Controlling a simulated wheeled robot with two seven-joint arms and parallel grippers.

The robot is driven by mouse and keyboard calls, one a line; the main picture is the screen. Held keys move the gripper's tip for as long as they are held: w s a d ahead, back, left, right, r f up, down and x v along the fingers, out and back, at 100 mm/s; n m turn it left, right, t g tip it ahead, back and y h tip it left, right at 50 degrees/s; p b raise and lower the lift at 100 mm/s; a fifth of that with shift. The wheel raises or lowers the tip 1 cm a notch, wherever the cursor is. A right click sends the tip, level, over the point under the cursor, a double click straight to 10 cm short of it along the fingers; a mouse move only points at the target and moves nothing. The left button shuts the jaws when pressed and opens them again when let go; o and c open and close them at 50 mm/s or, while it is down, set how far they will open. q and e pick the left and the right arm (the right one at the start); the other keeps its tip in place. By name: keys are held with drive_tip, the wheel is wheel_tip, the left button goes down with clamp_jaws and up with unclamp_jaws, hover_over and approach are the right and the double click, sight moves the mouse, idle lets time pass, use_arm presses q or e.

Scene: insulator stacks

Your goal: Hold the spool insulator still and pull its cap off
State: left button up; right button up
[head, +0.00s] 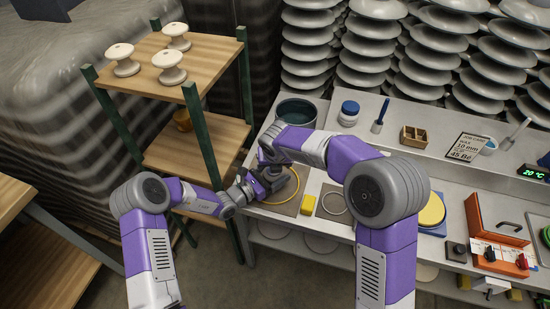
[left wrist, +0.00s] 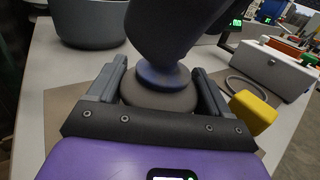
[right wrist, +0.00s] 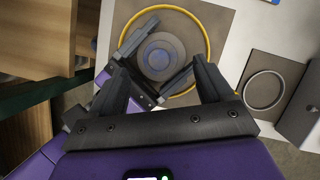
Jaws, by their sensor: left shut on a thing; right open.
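The spool insulator (left wrist: 150,98) is a grey-brown round body standing on a brown mat (right wrist: 215,20), with a blue cap (left wrist: 165,76) on top. My left gripper (left wrist: 158,92) is shut on the insulator's body from the side, one finger at each side. In the right wrist view the insulator (right wrist: 145,62) and blue cap (right wrist: 160,58) show from above between the left gripper's fingers. My right gripper (right wrist: 163,75) is open and empty, above the cap and pointing down. In the head view the two grippers meet and mostly hide the insulator.
A yellow ring (right wrist: 207,35) lies around the insulator on the mat. A yellow block (head: 308,204) and a pale ring (head: 335,203) lie to the right. A dark pot (head: 296,110) stands behind. A wooden shelf (head: 205,60) with white spools is at the left.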

drive_tip(key=shift+x, duration=1.65)
drive_tip(key=c, duration=1.3)
drive_tip(key=shift+r, duration=0.25)
drive_tip(key=shift+r, duration=0.85)
